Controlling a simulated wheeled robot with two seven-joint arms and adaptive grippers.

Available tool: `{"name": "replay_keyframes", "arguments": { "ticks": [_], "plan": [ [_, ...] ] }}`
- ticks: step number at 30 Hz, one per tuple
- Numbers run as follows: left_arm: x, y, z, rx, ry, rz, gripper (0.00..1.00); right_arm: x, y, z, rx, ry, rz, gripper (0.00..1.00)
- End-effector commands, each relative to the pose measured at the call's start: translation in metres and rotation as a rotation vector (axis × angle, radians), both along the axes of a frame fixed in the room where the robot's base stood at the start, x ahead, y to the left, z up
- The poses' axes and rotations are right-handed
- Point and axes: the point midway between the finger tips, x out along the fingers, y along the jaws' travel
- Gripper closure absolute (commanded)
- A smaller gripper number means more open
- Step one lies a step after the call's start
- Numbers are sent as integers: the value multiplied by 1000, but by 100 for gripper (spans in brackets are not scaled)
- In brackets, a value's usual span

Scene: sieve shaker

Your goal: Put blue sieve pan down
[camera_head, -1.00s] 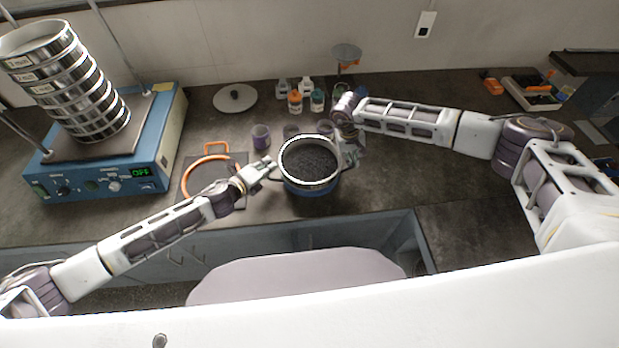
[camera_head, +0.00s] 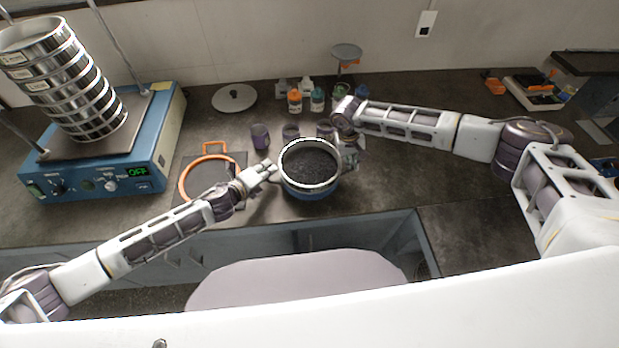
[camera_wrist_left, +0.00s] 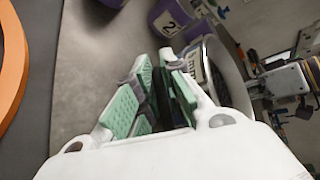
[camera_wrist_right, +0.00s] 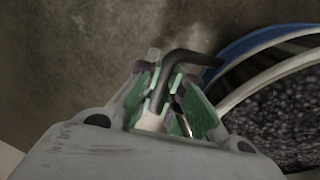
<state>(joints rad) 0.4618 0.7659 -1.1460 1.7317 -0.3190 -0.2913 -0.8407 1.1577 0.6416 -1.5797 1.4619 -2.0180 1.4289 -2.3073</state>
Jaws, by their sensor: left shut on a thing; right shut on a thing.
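The blue sieve pan (camera_head: 310,191), with a metal rim and dark grains inside, is near the front edge of the bench, between my two grippers. Whether its base touches the bench cannot be told. My left gripper (camera_head: 268,168) is shut on a dark handle at its left side; the pan's side (camera_wrist_left: 222,75) shows beyond the green pads in the left wrist view. My right gripper (camera_head: 347,156) is shut on the opposite handle. In the right wrist view this bent black handle (camera_wrist_right: 190,58) lies between the green pads, beside the blue rim (camera_wrist_right: 262,42).
A blue shaker (camera_head: 105,180) with a tall sieve stack (camera_head: 75,85) stands at the left. An orange ring (camera_head: 184,186) lies on a dark mat left of the pan. Purple cups (camera_head: 260,138), small bottles (camera_head: 294,102) and a round lid (camera_head: 234,97) are behind.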

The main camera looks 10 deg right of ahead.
Motion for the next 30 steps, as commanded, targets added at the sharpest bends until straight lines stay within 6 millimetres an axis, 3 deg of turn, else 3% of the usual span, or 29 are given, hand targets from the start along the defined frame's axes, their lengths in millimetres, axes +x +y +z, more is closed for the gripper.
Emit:
{"name": "replay_keyframes", "arguments": {
  "ticks": [3,4,9,30],
  "plan": [
    [0,-1,-3,-1,-1,-2,100,0,2,-2,3,-1,2,100],
    [-1,-1,-4,0,-1,-2,88,0,1,-3,2,0,2,90],
    [0,-1,-2,-1,0,-1,67,0,1,-2,2,-1,1,69],
    [-11,8,3,0,0,0,67,0,1,-2,1,0,1,69]
  ]
}}
